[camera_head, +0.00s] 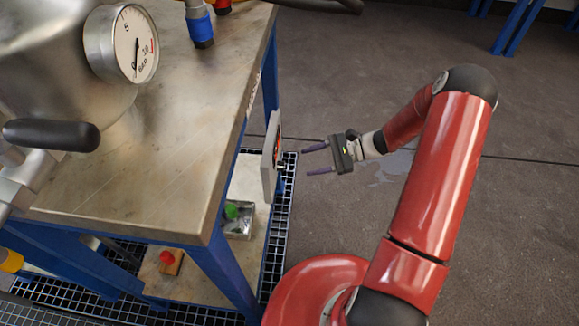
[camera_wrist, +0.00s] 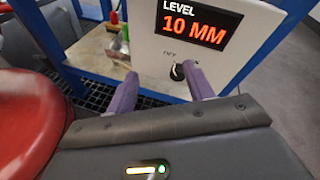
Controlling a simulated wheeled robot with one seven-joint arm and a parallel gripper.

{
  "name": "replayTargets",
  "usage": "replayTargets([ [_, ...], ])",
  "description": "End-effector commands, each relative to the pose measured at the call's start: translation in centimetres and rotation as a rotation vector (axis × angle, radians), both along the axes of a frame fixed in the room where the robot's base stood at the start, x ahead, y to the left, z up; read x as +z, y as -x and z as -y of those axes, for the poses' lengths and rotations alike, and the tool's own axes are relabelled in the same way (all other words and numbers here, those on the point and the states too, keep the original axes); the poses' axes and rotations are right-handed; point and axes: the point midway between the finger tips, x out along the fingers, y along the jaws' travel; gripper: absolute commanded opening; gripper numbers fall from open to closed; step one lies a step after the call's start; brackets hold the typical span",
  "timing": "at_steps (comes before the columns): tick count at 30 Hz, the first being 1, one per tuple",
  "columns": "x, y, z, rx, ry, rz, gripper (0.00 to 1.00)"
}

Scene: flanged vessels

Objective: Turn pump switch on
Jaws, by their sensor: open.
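The pump switch (camera_wrist: 177,72) is a small dark knob on the front of a light grey panel (camera_wrist: 150,48). The word OFF shows at its upper left; other labels are hidden or too blurred to read. In the wrist view my gripper (camera_wrist: 159,70) is open, with purple fingers; the right fingertip overlaps the knob's edge, and I cannot tell if it touches. In the head view the panel (camera_head: 268,158) is nearly edge-on at the table's side. My gripper (camera_head: 306,161) points at it from the right, with a gap and nothing between the fingers.
The panel display (camera_wrist: 198,25) reads LEVEL 10 MM. The blue-framed table (camera_head: 175,130) bears a metal vessel with a round gauge (camera_head: 122,44). A green button (camera_head: 231,211) and a red button (camera_head: 167,257) sit on the lower shelf. Open floor lies to the right.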

Motion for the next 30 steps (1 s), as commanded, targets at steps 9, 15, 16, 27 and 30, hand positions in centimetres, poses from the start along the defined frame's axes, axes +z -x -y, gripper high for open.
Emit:
replayTargets([
  [9,-6.8,-1.9,0.8,-0.231,-0.26,-0.15,0.52],
  [15,-7.2,-2.3,-0.6,-0.25,-0.283,-0.161,0.52],
  [16,-7.2,-2.4,-1.0,-0.249,-0.283,-0.161,0.52],
  [27,-7.2,-3.4,-6.1,-0.249,-0.28,-0.16,0.52],
  [30,-7.2,-3.5,-6.7,-0.25,-0.279,-0.16,0.52],
])
